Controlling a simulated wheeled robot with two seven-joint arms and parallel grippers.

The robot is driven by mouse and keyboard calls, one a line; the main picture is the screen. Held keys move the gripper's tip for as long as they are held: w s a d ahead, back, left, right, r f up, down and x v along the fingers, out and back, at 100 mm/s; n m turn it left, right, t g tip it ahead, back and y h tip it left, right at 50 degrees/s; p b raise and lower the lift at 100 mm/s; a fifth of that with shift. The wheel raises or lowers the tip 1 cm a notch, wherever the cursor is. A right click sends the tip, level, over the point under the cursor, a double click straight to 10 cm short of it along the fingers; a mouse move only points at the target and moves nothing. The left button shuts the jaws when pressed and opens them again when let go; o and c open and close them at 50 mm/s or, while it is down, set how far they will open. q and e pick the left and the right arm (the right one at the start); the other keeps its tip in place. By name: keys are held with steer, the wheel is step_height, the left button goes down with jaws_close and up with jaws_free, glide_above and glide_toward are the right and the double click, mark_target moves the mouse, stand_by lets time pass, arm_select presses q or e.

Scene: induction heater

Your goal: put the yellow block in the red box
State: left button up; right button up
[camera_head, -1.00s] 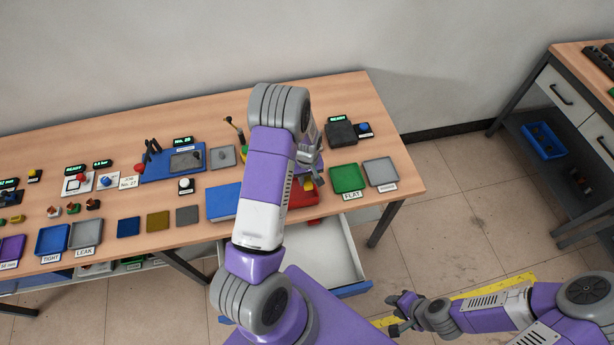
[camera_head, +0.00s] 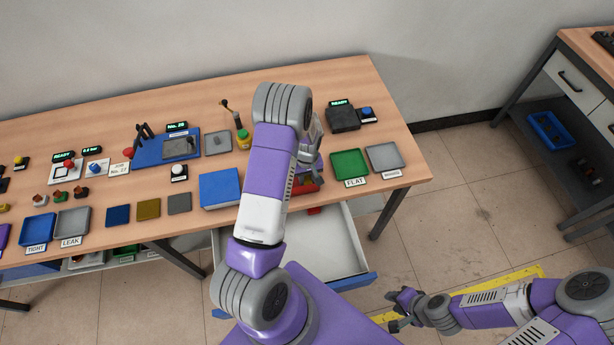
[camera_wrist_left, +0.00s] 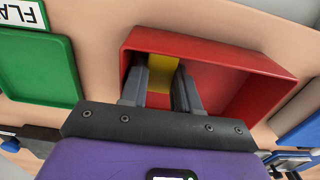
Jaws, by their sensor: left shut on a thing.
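The yellow block (camera_wrist_left: 162,72) shows in the left wrist view between the two fingers of my left gripper (camera_wrist_left: 160,85). The fingers are shut on it and reach down inside the red box (camera_wrist_left: 222,55), near its left end. Whether the block touches the box floor cannot be told. In the head view my left arm covers much of the red box (camera_head: 309,185) and hides most of the block. My right gripper (camera_head: 394,311) hangs over the floor at the lower right, its fingers apart and empty.
A green tray (camera_head: 350,164) labelled FLAT and a grey tray (camera_head: 385,156) stand right of the red box. A blue box (camera_head: 220,188) stands to its left. An open drawer (camera_head: 335,245) juts out below the table edge.

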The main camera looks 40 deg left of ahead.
arm_select(q)
steer(key=o, duration=1.1)
steer(key=shift+r+p, duration=0.3)
steer(key=shift+r, duration=3.45)
